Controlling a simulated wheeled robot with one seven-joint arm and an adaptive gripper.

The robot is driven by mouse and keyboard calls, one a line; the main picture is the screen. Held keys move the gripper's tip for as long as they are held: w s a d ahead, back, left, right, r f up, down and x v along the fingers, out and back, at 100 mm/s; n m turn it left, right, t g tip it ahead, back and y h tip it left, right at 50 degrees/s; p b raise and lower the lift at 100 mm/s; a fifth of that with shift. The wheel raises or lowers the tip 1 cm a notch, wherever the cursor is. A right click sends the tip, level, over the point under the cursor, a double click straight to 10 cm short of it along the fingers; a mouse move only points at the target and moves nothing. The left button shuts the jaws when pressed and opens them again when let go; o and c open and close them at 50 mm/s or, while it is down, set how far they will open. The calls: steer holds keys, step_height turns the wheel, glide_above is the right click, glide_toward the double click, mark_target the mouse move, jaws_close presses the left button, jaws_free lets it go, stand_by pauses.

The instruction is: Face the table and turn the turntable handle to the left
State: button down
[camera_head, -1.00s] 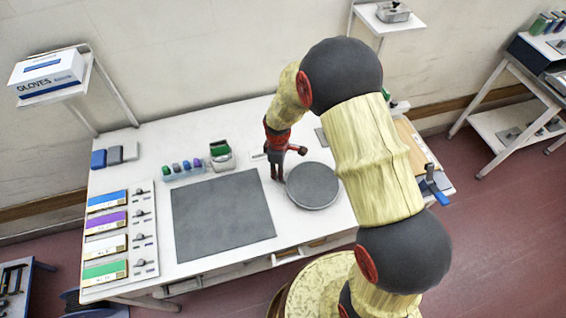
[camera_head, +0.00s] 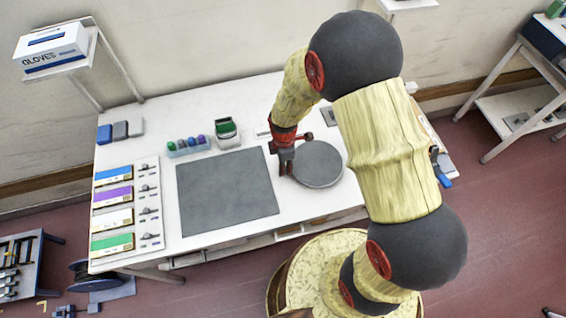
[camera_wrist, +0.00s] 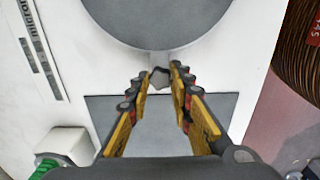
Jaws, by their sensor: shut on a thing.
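The turntable (camera_head: 318,163) is a round dark grey disc on the white table (camera_head: 230,102). In the wrist view the turntable (camera_wrist: 165,20) fills the top, and its short handle (camera_wrist: 161,76) juts from its rim toward my gripper. My gripper (camera_head: 286,172) points down at the left rim of the disc. In the wrist view the yellow and black fingers of my gripper (camera_wrist: 160,74) close around the handle at their tips. In the head view the handle is hidden by my gripper.
A dark grey mat (camera_head: 228,190) lies left of the turntable. Behind it stand a clear holder with small coloured items (camera_head: 188,146) and a green-topped container (camera_head: 226,132). Coloured boxes (camera_head: 113,193) line the left edge. A glove box (camera_head: 52,50) sits on a raised shelf.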

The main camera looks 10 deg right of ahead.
steer(key=shift+s, duration=0.15)
steer(key=c, duration=1.6)
jaws_free()
step_height(320, 180, up, 12)
steer(key=shift+f, duration=0.1)
